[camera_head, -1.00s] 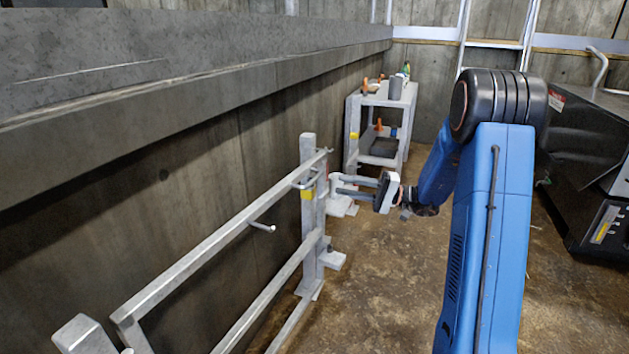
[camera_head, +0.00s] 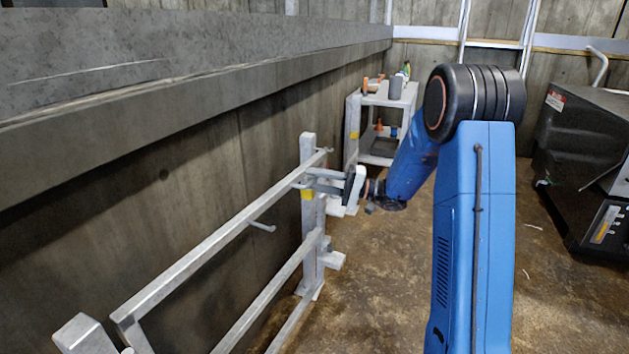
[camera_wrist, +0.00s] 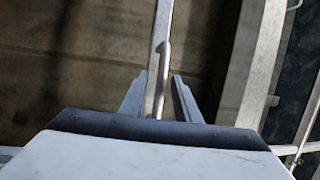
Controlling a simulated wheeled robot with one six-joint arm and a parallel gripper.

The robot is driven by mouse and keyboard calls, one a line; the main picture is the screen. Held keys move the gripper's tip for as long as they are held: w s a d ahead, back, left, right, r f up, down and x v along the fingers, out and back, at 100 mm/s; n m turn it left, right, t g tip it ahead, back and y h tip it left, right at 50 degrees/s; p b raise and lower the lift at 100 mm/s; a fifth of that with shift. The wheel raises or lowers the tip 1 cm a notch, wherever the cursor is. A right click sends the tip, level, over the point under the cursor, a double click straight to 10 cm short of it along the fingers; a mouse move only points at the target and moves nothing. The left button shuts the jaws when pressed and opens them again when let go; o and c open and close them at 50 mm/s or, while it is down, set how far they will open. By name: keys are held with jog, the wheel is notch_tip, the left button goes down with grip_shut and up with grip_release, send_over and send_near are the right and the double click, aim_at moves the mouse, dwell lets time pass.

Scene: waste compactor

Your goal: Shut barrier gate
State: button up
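The barrier gate (camera_head: 215,240) is a grey metal frame of rails running from the lower left to an upright post (camera_head: 308,255) with a yellow patch. A short peg (camera_head: 262,227) sticks out of its top rail. I cannot tell whether the gate's far end touches the post. My gripper (camera_head: 306,180) is at the rail's far end, by the post, and covers the handle there. In the wrist view my gripper (camera_wrist: 158,92) is open, with a light metal handle bar (camera_wrist: 159,75) between its fingers. Gaps show on both sides of the bar.
A concrete wall (camera_head: 190,180) with a ledge runs along the left behind the gate. A grey shelf cart (camera_head: 388,100) with small items stands behind the post. A dark machine (camera_head: 585,145) is at the right. Bare floor (camera_head: 375,290) lies between the gate and my arm.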

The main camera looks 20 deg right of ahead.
aim_at(304, 177)
grip_shut()
jog(key=shift+w+a+n+g+y, duration=0.15)
jog(key=shift+w+a+n+g, duration=0.35)
jog(key=shift+w+a, duration=0.75)
jog(key=shift+w+a+n+g+y, duration=0.2)
jog(key=shift+w+a+g, duration=0.5)
jog(key=shift+w+a, duration=0.55)
jog(key=shift+s+a, duration=0.1)
grip_release()
jog(key=shift+f, duration=0.1)
jog(key=shift+s+d+f, duration=0.1)
jog(key=shift+d+f, duration=0.05)
jog(key=shift+d, duration=0.15)
jog(key=v, duration=1.7)
jog(key=shift+r, duration=0.45)
